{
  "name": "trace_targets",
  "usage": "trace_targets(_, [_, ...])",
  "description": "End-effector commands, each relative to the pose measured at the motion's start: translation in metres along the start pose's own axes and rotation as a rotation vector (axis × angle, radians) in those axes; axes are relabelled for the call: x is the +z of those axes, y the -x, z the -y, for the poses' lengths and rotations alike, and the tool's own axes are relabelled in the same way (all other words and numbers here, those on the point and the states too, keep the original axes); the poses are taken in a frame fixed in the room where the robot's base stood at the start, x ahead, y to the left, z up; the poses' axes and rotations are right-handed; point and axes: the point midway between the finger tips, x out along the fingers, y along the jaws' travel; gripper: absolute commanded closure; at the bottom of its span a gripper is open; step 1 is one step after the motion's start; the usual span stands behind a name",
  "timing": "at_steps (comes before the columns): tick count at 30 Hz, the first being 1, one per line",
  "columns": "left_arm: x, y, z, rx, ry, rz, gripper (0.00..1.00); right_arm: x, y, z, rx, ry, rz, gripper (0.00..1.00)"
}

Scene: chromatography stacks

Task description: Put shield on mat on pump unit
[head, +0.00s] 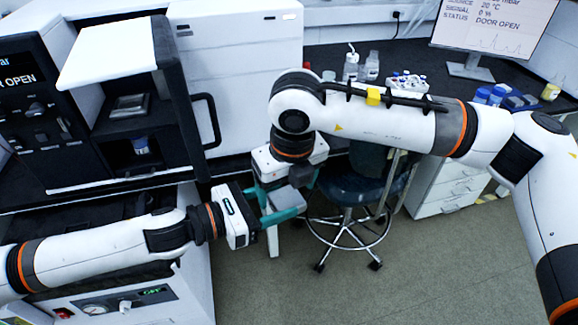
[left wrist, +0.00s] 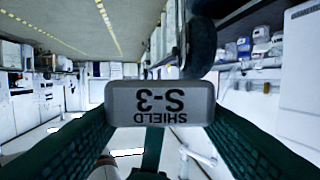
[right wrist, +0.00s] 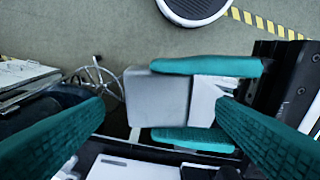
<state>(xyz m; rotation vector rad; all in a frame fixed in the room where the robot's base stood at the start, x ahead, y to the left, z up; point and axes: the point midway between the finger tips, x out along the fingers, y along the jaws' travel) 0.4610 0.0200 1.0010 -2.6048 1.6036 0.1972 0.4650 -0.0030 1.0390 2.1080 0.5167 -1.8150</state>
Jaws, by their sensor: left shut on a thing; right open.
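The shield (left wrist: 160,103) is a grey block with rounded corners and the label "SHIELD S-3", upside down in the left wrist view. My left gripper (left wrist: 160,118) is shut on it, one teal finger on each side. The right wrist view shows the shield (right wrist: 158,100) between the left gripper's fingers. My right gripper (right wrist: 158,125) is open, its fingers apart on both sides of the shield in that view; I cannot tell if they touch it. In the head view the grippers overlap. A white unit with a gauge (head: 95,309), possibly the pump unit, stands lower left. I cannot make out a mat.
A stool (head: 352,188) stands behind the grippers. A white instrument with an open door (head: 107,52) is at the left. The black bench (head: 415,95) holds bottles, a vial rack (head: 407,84) and a monitor (head: 490,28). The floor (head: 330,285) in front is clear.

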Motion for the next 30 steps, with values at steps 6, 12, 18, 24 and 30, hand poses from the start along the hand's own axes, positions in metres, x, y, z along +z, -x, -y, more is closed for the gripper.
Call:
trace_targets(6, [-0.001,0.000,0.000,0.001,-0.001,-0.002,0.74,0.000,-0.025,0.000,0.000,0.000,0.001,0.20])
trace_targets(12, [-0.001,0.000,0.000,0.001,-0.001,-0.002,0.74,0.000,-0.031,0.000,-0.001,0.001,0.000,0.20])
trace_targets(18, [-0.001,0.000,0.000,0.001,-0.001,-0.002,0.74,0.000,-0.031,0.000,-0.001,0.001,0.000,0.22])
trace_targets(24, [-0.001,0.000,0.000,0.001,-0.001,-0.001,0.74,0.000,-0.031,0.000,-0.001,0.001,0.000,0.54])
trace_targets(30, [-0.001,0.000,0.000,0.001,-0.001,-0.002,0.34,0.000,-0.030,0.001,-0.003,0.002,-0.002,0.74])
